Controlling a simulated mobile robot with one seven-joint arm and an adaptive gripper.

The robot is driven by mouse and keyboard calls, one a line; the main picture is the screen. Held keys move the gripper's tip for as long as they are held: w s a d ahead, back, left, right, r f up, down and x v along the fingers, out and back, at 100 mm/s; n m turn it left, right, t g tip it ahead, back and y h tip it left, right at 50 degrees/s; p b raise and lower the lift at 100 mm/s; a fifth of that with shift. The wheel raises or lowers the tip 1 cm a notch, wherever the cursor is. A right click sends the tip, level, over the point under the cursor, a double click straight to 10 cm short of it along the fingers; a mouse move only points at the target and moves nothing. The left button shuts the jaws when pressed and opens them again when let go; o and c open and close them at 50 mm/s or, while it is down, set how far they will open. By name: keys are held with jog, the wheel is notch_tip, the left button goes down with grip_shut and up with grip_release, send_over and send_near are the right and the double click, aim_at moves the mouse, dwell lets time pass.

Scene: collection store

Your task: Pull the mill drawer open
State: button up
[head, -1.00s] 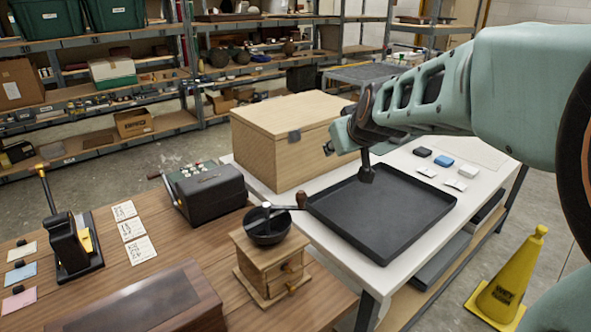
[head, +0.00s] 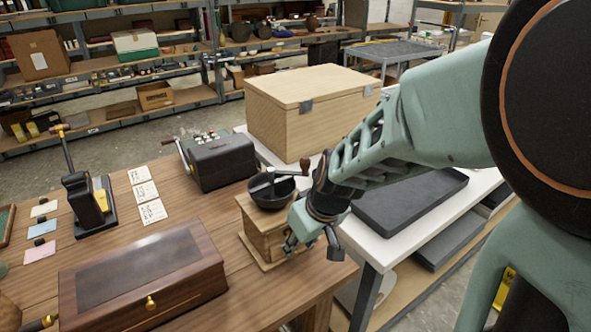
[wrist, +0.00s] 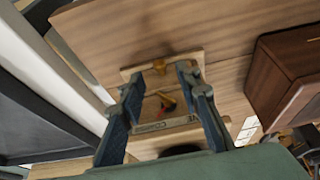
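The wooden mill (head: 257,226) stands at the right end of the brown table, with a dark bowl and crank on top. My gripper (head: 312,246) is at its front right side in the head view and hides the drawer front there. In the wrist view my gripper (wrist: 159,80) is open, its two blue-padded fingers either side of the mill front (wrist: 150,112). Nothing is clearly gripped. I cannot tell contact or whether the drawer is out.
A dark wooden box (head: 140,283) lies left of the mill on the table. A black machine (head: 217,160) stands behind. A white table with a black tray (head: 410,200) and a large wooden chest (head: 306,112) is to the right and back.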

jog(key=b+x, duration=0.1)
jog(key=x, duration=0.3)
jog(key=shift+w+f+b, duration=0.1)
jog(key=shift+b, duration=0.2)
jog(key=shift+c, duration=0.3)
grip_shut()
